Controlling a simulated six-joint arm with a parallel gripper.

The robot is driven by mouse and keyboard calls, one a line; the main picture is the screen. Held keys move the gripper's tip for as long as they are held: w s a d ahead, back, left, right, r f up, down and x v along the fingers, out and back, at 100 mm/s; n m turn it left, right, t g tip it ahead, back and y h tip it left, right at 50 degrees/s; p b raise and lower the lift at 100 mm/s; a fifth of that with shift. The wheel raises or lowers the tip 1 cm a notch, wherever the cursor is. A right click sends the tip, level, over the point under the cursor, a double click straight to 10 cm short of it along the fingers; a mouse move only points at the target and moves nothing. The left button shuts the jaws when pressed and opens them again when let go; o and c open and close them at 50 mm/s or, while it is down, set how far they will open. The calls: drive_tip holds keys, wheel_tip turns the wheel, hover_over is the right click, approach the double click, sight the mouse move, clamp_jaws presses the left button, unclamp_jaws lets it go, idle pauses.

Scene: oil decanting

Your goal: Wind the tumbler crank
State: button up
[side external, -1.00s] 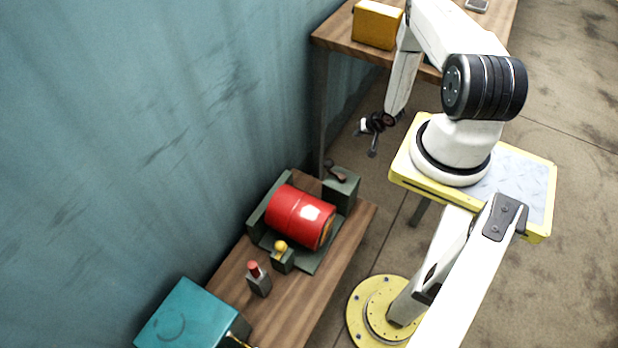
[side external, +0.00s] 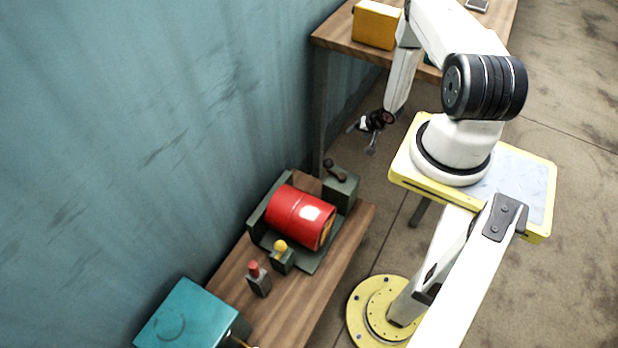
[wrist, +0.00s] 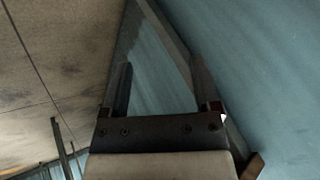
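The red drum (side external: 300,217) lies on its side in a dark green cradle (side external: 257,226) on the wooden bench. The tumbler crank (side external: 335,170), a dark arm with a rounded knob, sits on top of a green box (side external: 342,190) at the cradle's far end. My gripper (side external: 361,140) hangs above and to the right of the crank, apart from it. In the wrist view my gripper (wrist: 162,80) shows two fingers spread wide with nothing between them. The crank and drum are not seen in the wrist view.
A yellow-knobbed part (side external: 281,250) and a red-topped post (side external: 259,280) stand in front of the drum. A teal box (side external: 187,318) is at the bench's near end. A taller table (side external: 340,37) with a yellow box (side external: 377,25) stands behind. The teal wall (side external: 150,130) runs close along the left.

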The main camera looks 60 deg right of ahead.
sight(329, 161)
drive_tip(key=shift+o, duration=0.2)
drive_tip(key=w+a+m+g, duration=0.1)
drive_tip(key=a+m, duration=0.2)
drive_tip(key=w+a+f+m+g, duration=0.1)
drive_tip(key=w+a+m, duration=0.1)
drive_tip(key=a, duration=0.1)
drive_tip(key=w+a+f+m+g, duration=0.1)
drive_tip(key=a+m, duration=0.2)
drive_tip(key=shift+w+f+m+g+y, duration=0.1)
drive_tip(key=shift+w+m+g+y, duration=0.2)
drive_tip(key=shift+w+g, duration=0.1)
drive_tip(key=shift+a+m, duration=0.4)
drive_tip(key=shift+f, duration=0.25)
drive_tip(key=shift+x, duration=3.6)
drive_tip(key=shift+f, duration=0.1)
clamp_jaws()
